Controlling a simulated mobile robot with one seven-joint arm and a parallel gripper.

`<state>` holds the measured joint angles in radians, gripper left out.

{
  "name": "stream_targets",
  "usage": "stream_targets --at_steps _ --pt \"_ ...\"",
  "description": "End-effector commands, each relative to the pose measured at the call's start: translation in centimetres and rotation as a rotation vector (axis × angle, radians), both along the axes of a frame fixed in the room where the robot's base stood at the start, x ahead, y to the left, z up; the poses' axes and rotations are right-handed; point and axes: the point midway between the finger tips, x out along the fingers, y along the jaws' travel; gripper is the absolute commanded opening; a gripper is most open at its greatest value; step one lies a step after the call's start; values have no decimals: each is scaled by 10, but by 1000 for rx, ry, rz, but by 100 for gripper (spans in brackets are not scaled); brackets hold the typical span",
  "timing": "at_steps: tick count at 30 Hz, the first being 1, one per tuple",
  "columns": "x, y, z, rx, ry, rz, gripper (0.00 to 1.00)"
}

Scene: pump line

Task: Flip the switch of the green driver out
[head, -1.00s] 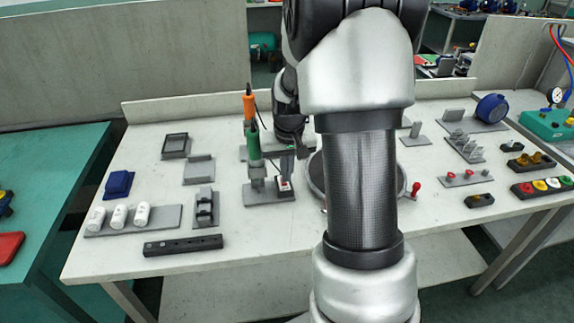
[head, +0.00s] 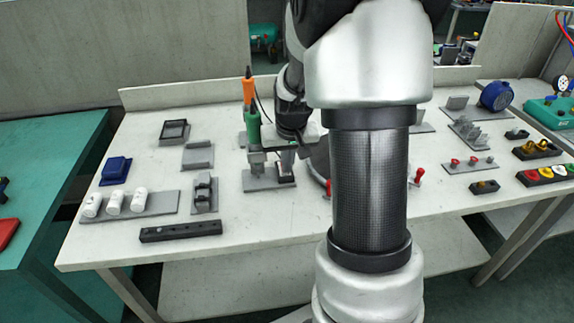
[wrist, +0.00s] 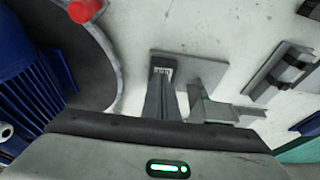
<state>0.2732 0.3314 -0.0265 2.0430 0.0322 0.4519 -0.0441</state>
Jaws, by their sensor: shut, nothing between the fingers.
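The green driver (head: 253,128) stands upright in a grey holder on a grey base plate (head: 258,184), near the middle of the table. The plate also shows in the wrist view (wrist: 208,74). A switch block beside the holder is largely covered by my gripper in the head view; a small dark-and-white part of the switch (wrist: 162,70) shows at my fingertips in the wrist view. My gripper (head: 287,175) is shut and empty, pointing down at the switch. I cannot tell whether the fingertips touch it. The switch's position is hidden.
An orange driver (head: 248,88) stands behind the green one. A round dark-and-grey fixture is right of my gripper, with a red knob (wrist: 84,10). A grey bracket (head: 204,195) stands to the left. The front table strip is mostly clear.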

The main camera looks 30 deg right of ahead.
Motion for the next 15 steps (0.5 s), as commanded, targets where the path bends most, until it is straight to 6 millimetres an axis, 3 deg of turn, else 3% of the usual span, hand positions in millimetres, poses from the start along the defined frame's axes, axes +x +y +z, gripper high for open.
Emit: stream_targets --at_steps 15 --pt "14 -4 7 0 1 0 0"
